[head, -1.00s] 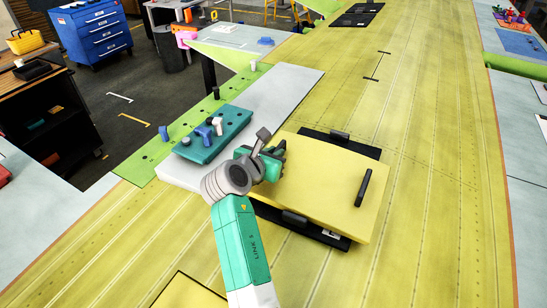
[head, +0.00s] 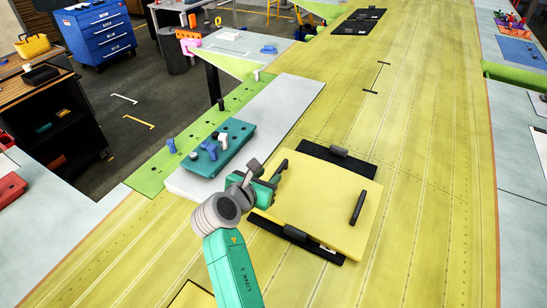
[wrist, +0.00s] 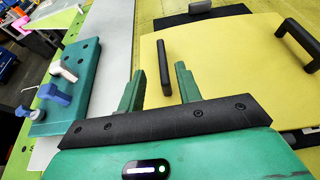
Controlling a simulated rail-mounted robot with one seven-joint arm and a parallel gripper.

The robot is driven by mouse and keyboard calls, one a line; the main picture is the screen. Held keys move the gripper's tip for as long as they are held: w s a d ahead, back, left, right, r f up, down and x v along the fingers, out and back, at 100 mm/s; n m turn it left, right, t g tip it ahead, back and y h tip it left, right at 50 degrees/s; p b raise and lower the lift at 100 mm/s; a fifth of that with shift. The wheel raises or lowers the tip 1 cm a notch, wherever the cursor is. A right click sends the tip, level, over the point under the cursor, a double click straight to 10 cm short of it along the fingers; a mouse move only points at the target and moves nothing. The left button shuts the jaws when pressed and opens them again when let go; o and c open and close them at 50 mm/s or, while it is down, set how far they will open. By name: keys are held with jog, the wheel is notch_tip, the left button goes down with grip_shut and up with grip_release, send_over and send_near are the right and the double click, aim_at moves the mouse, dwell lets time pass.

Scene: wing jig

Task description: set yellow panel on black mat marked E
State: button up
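The yellow panel (head: 322,210) lies flat over a black mat (head: 360,165), covering its middle. The mat shows along the far and near sides of the panel, with a dark block on each side. I cannot read a letter on the mat. The panel has two black bar handles, one at the left (head: 281,169) and one at the right (head: 358,208). My gripper (head: 271,183) is open at the panel's left edge. In the wrist view its green fingers (wrist: 159,78) stand apart, with the left handle (wrist: 164,62) beyond and between them, seemingly untouched.
A teal block (head: 219,150) with blue and white knobs stands on the grey plate (head: 285,100) left of the panel. The yellow surface right of the panel is clear.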

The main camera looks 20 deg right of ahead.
jog(key=p+v, duration=0.5)
jog(key=shift+s+a+r, duration=0.2)
jog(key=shift+a+r, duration=0.05)
jog(key=shift+r, duration=0.1)
jog(key=s+a+r+m+t+y, duration=0.15)
jog(key=a+r+m+t, duration=0.25)
jog(key=r+m, duration=0.5)
jog(key=s+a+r+m+t+y, duration=0.1)
jog(key=a+r+m+t+y, duration=0.25)
jog(key=r, duration=0.95)
jog(key=s+a+r+m+t+y, duration=0.2)
jog(key=s+r+m+t, duration=0.2)
jog(key=s+r+m, duration=0.3)
jog(key=s+a+r+m+t+y, duration=0.2)
jog(key=s+r+m, duration=0.5)
jog(key=s+r, duration=0.7)
notch_tip(320, 180, up, 3)
jog(key=shift+a+f+t+y, duration=0.2)
jog(key=shift+a+t+y, duration=0.25)
jog(key=shift+t, duration=0.8)
